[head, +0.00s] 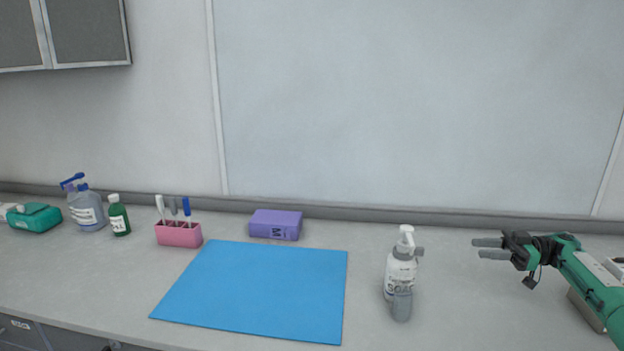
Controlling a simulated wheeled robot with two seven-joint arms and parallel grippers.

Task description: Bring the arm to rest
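My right arm comes in from the right edge, with a green link and a black wrist. Its gripper (481,248) points left above the counter, its two grey fingers apart with nothing between them. The nearest thing to it is a white soap pump bottle (400,270), standing upright to its left, with a clear gap between. A small grey object (402,306) is in front of the bottle's base. My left arm and gripper do not show.
A blue mat (255,290) lies mid-counter. Behind it are a purple box (276,224) and a pink pen holder (179,234). Counter between soap and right gripper is clear.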

